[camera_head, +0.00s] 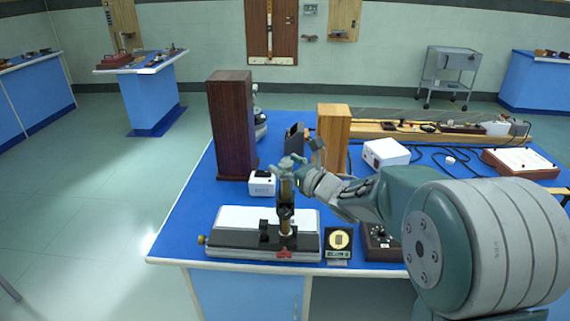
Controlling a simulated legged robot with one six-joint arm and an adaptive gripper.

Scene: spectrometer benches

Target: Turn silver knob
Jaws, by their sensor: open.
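A measuring instrument with a black base (262,245) and an upright column (285,212) stands at the front of the blue bench. A small grey, silver-looking part (286,168) is at the column's top; I cannot tell for certain that it is the silver knob. A brass knob (202,240) sticks out at the base's left end. My gripper (308,164) is open, just right of the column's top and close to it. The picture is too small to show whether it touches. My arm comes in from the right and hides part of the bench.
A dark wooden box (231,125) and a lighter wooden box (333,138) stand behind. A small white box (262,183) is left of the column. A round-faced plate (340,241) and a dark box (381,243) stand right of the base. Cables lie farther back.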

